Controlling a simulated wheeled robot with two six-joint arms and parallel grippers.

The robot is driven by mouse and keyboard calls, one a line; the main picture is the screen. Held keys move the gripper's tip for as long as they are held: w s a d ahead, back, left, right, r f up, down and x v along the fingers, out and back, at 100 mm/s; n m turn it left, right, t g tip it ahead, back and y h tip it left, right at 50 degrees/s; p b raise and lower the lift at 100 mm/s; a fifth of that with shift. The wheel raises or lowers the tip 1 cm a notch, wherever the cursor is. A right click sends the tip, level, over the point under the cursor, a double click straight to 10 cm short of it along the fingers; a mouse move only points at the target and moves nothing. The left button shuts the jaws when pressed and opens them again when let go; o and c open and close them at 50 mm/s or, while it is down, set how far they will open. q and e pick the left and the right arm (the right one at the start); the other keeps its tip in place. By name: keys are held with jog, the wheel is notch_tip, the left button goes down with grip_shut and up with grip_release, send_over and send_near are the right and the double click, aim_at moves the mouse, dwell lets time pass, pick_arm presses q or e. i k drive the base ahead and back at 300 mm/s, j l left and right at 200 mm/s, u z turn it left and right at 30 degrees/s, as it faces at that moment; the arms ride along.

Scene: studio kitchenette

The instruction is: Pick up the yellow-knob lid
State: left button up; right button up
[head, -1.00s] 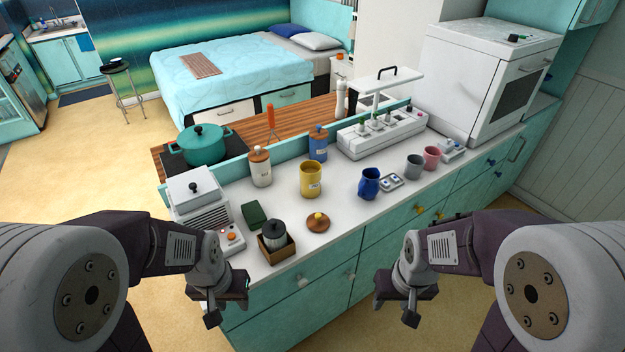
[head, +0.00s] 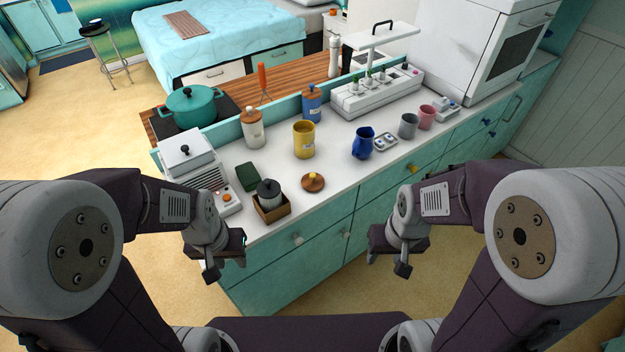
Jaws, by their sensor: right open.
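The yellow-knob lid is a round brown wooden lid (head: 314,184) with a small yellowish knob on top. It lies flat on the white counter (head: 345,160), in front of the yellow canister and right of the small wooden box. My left gripper (head: 226,266) hangs in front of the counter's front edge, left of the lid and apart from it; its fingers are too unclear to judge. My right gripper (head: 385,258) is open and empty, in front of the drawers, to the right of and nearer than the lid. Nothing covers the lid.
A wooden box (head: 284,209) with a dark-lidded jar (head: 269,192) stands left of the lid. A yellow canister (head: 304,143) is behind it, and a blue pitcher (head: 362,143) is behind right. A green block (head: 247,177) lies further left. Counter right of the lid is clear.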

aim_at(311, 182)
jog(key=i+l+u, duration=0.15)
jog(key=u, duration=0.3)
jog(key=l+u, duration=0.4)
jog(key=i+l+u, duration=0.1)
jog(key=l+u, duration=0.6)
jog(key=u, duration=0.15)
jog(key=k+l+u, duration=0.1)
jog(key=l+u, duration=0.2)
jog(key=u, duration=0.15)
